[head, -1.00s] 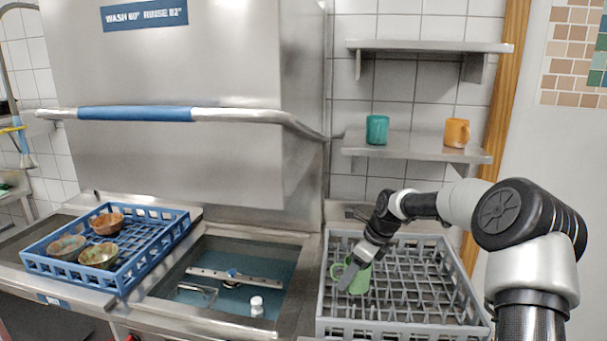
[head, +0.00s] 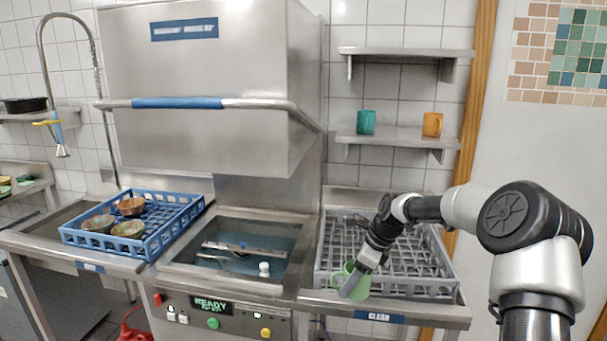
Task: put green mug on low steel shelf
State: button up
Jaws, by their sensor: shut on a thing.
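The green mug (head: 358,284) is in my gripper (head: 352,285), at the front left corner of the grey peg rack. My gripper points down and is shut on the mug. I cannot tell whether the mug touches the rack's rim. The low steel shelf (head: 400,133) is on the tiled wall above the rack.
The grey rack (head: 430,283) sits on the right counter. An empty upper shelf (head: 405,51) hangs above the low one. The dishwasher hood (head: 215,80) stands raised at left. A blue rack (head: 165,232) holds bowls. A wooden post (head: 470,110) edges the shelves at right.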

jog(key=s+n, duration=0.1)
jog(key=f+n+g, duration=0.1)
jog(key=s+n, duration=0.1)
jog(key=n, duration=0.1)
jog(key=shift+s+a+f+g+y, duration=0.15)
jog(key=shift+s+f+g+y, duration=0.15)
jog(key=shift+s+f+g, duration=0.1)
jog(key=s+d+n+g+h, duration=0.1)
jog(key=s+n+g+h, duration=0.3)
jog(key=s+n, duration=1.3)
jog(key=shift+s+d+f+n+g, duration=0.2)
jog(key=shift+f+n+g, duration=0.15)
jog(key=shift+n, duration=0.55)
